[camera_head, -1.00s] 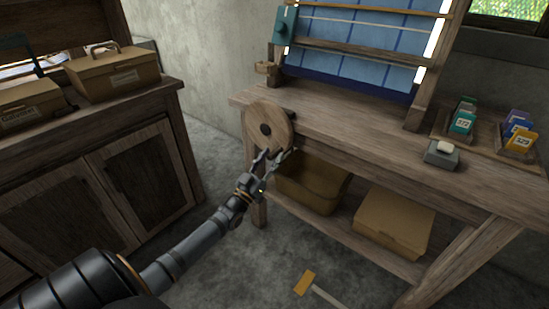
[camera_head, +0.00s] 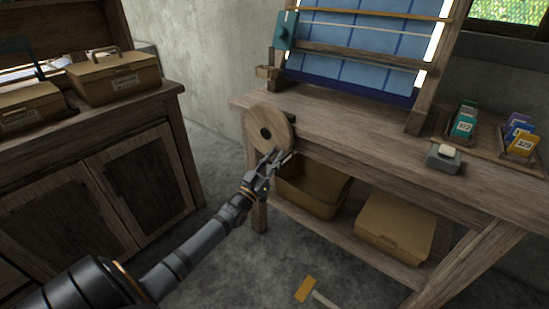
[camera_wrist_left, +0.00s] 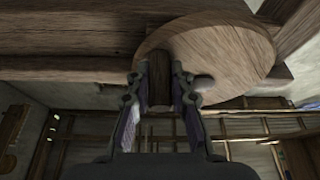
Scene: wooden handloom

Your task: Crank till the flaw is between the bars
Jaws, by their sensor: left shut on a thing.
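The crank is a round wooden disc (camera_head: 262,120) with a dark centre hub, at the left end of the loom's bench. My left gripper (camera_head: 277,160) is at its lower right edge, shut on the wooden crank handle (camera_wrist_left: 159,80), which stands between the fingers in the left wrist view. The blue cloth (camera_head: 345,70) with darker grid lines hangs in the loom frame. An upper bar (camera_head: 375,11) and a lower wooden bar (camera_head: 360,54) cross it. A thin pale line (camera_head: 350,26) runs across the cloth between them; I cannot tell whether it is the flaw. My right gripper is out of view.
A bin (camera_head: 310,190) and a closed box (camera_head: 395,228) sit on the shelf below. Card packs (camera_head: 463,124) and a small grey block (camera_head: 443,158) lie at the bench's right. A cabinet (camera_head: 130,180) stands left.

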